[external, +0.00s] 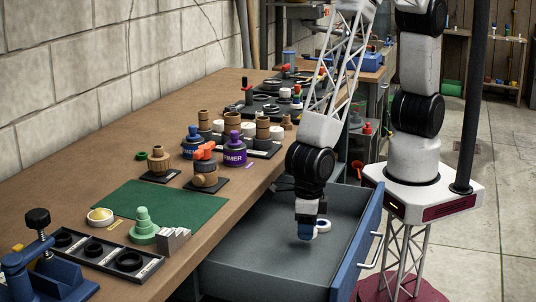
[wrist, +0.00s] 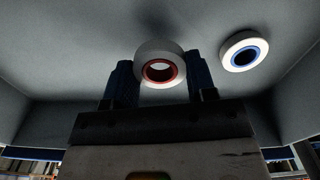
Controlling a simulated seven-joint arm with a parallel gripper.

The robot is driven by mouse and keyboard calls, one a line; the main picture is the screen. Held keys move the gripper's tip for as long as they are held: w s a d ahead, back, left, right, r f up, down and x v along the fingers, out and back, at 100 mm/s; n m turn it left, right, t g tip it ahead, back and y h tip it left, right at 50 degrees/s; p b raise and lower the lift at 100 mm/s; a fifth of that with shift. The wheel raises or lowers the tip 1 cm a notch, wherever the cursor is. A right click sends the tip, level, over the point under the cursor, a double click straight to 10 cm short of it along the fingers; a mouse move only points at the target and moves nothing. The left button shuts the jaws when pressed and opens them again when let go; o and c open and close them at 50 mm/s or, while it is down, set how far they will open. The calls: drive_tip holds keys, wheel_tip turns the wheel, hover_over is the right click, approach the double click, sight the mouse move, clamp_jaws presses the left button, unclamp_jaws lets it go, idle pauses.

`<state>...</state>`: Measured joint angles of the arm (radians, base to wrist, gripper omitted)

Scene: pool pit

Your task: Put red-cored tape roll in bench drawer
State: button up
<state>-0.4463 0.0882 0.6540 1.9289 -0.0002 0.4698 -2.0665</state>
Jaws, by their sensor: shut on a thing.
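The red-cored tape roll (wrist: 160,51), white with a red inner ring, is between the two blue fingers of my gripper (wrist: 161,72) in the wrist view. My gripper is shut on it. In the external view my gripper (external: 306,231) points down inside the open bench drawer (external: 255,248), low over its grey floor. The held roll cannot be made out there, hidden by the fingers. Whether it touches the drawer floor I cannot tell.
A white, blue-cored tape roll (external: 323,226) lies in the drawer just right of my gripper; it also shows in the wrist view (wrist: 231,44). The drawer's blue front (external: 369,220) stands to the right, the workbench (external: 228,212) with fittings and cans to the left. The drawer floor is otherwise clear.

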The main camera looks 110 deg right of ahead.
sight(307, 245)
drive_tip(key=shift+f, duration=1.5)
drive_tip(key=shift+f, duration=0.15)
drive_tip(key=o, duration=0.9)
wheel_tip(307, 245, up, 12)
drive_tip(key=shift+r, duration=0.15)
